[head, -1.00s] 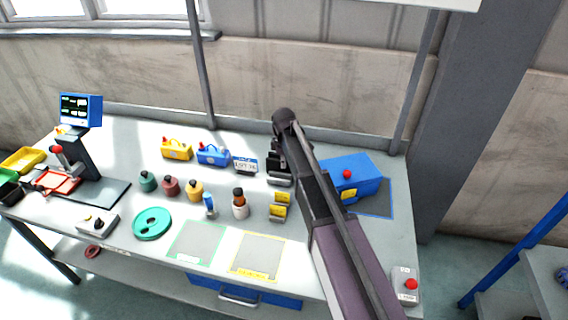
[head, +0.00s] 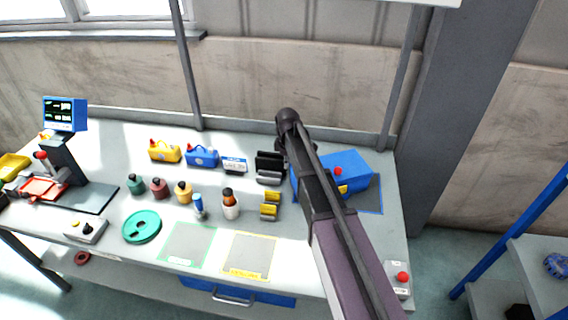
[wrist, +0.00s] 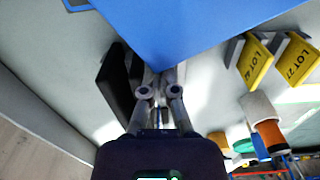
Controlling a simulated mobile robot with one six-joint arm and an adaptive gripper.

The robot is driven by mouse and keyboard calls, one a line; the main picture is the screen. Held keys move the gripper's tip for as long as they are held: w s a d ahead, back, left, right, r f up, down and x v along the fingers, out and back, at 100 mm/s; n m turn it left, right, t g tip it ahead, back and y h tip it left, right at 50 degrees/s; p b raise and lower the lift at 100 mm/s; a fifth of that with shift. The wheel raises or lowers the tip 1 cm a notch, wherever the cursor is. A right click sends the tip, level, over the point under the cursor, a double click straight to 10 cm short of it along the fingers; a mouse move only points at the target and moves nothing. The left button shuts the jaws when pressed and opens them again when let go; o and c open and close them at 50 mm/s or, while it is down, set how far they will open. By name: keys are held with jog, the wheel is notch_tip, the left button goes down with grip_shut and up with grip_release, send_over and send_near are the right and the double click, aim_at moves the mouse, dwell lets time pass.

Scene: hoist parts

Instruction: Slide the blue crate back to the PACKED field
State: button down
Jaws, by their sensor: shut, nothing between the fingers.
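The blue crate (head: 350,168) stands on the right of the bench, with a red knob and a yellow tag on it. It covers part of a blue-outlined field (head: 368,202), whose bare front and right part shows; I can read no label on it. My arm hides part of the crate in the head view. In the wrist view the crate (wrist: 200,28) fills the top, just beyond my fingertips. My gripper (wrist: 160,78) is shut and empty, close to the crate's side; I cannot tell whether it touches. In the head view my arm hides the gripper.
A black holder (head: 268,164) stands left of the crate, close beside my fingers. A control box with a red button (head: 398,280) is at the front right. The green and yellow outlined fields (head: 250,255) are empty.

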jog(key=d, duration=0.3)
jog(key=shift+s+d, duration=0.15)
jog(key=shift+s, duration=0.25)
jog(key=shift+w+a, duration=0.2)
jog(key=shift+a, duration=0.4)
notch_tip(320, 180, up, 10)
jog(key=a+p, duration=0.2)
jog(key=p, duration=0.8)
jog(key=shift+w+a, duration=0.25)
jog(key=shift+a, duration=0.1)
